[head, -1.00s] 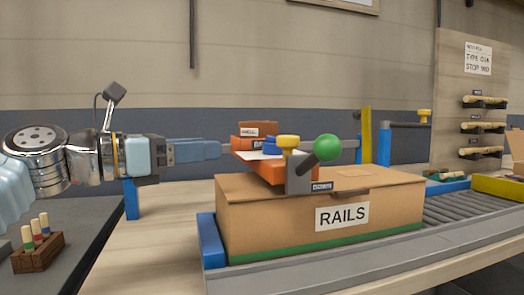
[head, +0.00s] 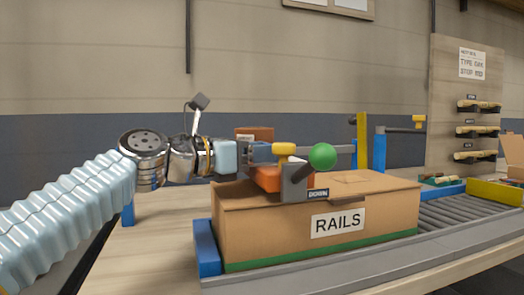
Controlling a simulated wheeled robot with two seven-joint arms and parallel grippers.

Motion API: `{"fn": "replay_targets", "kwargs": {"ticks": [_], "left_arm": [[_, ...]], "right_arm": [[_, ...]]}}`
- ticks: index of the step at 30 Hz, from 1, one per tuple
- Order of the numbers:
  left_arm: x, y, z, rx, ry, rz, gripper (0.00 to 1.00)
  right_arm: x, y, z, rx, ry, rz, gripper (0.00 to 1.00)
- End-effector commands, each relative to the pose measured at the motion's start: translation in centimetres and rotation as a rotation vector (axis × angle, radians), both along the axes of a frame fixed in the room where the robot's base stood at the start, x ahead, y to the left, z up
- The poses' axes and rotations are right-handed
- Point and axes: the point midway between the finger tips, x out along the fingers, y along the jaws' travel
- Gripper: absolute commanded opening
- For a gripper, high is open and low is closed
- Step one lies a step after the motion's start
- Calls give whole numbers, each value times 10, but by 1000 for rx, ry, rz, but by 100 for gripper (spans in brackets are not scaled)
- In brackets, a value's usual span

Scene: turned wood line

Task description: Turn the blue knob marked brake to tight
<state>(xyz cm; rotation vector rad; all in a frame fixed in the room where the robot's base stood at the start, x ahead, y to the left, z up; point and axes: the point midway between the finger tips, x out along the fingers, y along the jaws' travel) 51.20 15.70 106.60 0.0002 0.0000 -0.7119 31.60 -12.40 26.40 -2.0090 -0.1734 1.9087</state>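An orange machine part (head: 267,181) with a grey bracket (head: 295,184) shows above the front cardboard box. A yellow knob (head: 284,148) and a green ball handle (head: 322,157) are on it. The blue knob is not clearly visible now; my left gripper covers the place just left of the yellow knob where blue showed before. My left gripper (head: 262,153) reaches in level from the left, its fingers right at that place. I cannot tell whether the fingers are open or shut, or whether they touch the knob. No brake mark can be read. My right gripper is out of view.
A cardboard box marked RAILS (head: 365,221) stands in front on the conveyor (head: 450,213). Blue posts (head: 380,150) and a yellow post (head: 362,141) stand behind. The wooden bench (head: 158,250) is clear at left.

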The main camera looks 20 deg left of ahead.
Motion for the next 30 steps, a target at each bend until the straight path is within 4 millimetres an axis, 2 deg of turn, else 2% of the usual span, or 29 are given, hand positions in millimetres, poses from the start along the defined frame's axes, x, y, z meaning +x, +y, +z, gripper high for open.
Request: {"fn": "replay_targets", "kwargs": {"ticks": [2,9,10,17,24,30], "left_arm": [[0,0,0,0,0,0,51],[0,0,0,0,0,0,14],[0,0,0,0,0,0,13],[4,2,1,1,10,-114,13],[6,4,4,1,9,-345,13],[5,5,0,-1,1,-402,13]], "right_arm": [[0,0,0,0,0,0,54],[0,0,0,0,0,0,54],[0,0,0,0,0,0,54],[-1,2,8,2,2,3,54],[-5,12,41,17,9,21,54],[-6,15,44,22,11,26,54]]}}
